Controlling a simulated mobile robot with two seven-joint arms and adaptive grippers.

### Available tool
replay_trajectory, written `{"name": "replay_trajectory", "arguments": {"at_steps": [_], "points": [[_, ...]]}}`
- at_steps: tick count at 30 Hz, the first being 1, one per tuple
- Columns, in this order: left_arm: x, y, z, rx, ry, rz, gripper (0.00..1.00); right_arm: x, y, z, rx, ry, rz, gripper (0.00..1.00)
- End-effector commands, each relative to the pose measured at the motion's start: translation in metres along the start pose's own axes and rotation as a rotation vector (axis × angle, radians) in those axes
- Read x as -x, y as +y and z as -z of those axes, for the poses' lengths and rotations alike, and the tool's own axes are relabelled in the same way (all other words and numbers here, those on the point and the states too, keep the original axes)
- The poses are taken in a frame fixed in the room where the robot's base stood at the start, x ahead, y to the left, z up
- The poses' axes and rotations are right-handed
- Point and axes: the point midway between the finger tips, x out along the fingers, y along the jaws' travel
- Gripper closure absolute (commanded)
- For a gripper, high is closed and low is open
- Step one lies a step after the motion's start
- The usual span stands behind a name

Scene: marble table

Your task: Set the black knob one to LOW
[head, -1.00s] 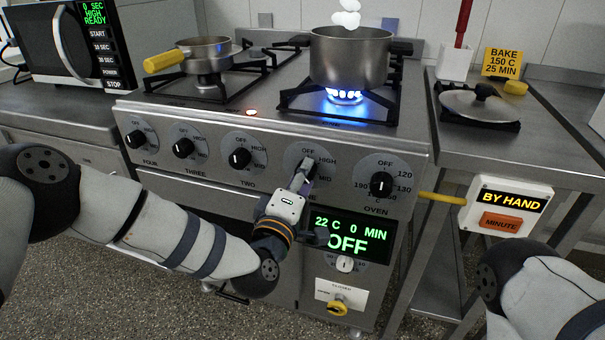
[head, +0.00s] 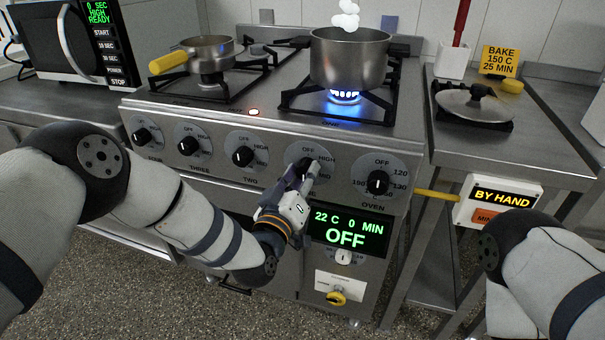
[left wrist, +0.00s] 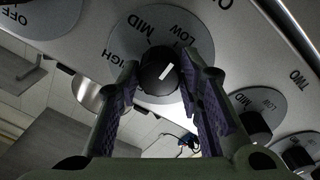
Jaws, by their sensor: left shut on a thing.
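Black knob one (left wrist: 158,72) is on the front of the stove, below the front right burner. My left gripper (head: 305,172) is shut on it, with one finger on each side in the left wrist view. There the knob's white mark points up and right, toward the LOW side of the dial (left wrist: 150,38); its exact alignment is hard to tell. In the head view the fingers hide much of the knob. Blue flame (head: 344,97) burns under the steel pot (head: 350,62) on this burner. My right gripper is out of view.
The oven knob (head: 378,182) is close on the right and knob two (head: 243,157) on the left. A timer box (head: 500,203) reading BY HAND is at the right.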

Motion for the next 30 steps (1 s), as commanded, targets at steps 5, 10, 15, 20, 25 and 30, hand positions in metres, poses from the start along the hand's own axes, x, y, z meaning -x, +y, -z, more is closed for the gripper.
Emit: {"name": "replay_trajectory", "arguments": {"at_steps": [5,10,15,20,25,30], "points": [[-0.0004,0.0006,0.0011,-0.029,0.001,-0.001,0.94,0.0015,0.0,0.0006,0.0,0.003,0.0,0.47],[-0.0003,0.0003,0.0008,-0.037,0.001,-0.001,0.94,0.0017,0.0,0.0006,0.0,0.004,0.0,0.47],[-0.0003,0.0002,0.0007,-0.037,0.001,-0.001,0.94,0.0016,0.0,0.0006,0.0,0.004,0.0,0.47],[-0.0002,0.0001,0.0007,-0.037,0.001,-0.001,0.55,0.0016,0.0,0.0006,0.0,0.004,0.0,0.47],[-0.0002,0.0001,0.0004,-0.036,0.0,-0.001,0.46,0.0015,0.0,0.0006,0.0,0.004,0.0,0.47],[0.0011,0.0,0.0001,-0.035,-0.001,0.0,0.46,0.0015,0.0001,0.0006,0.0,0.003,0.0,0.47]]}}
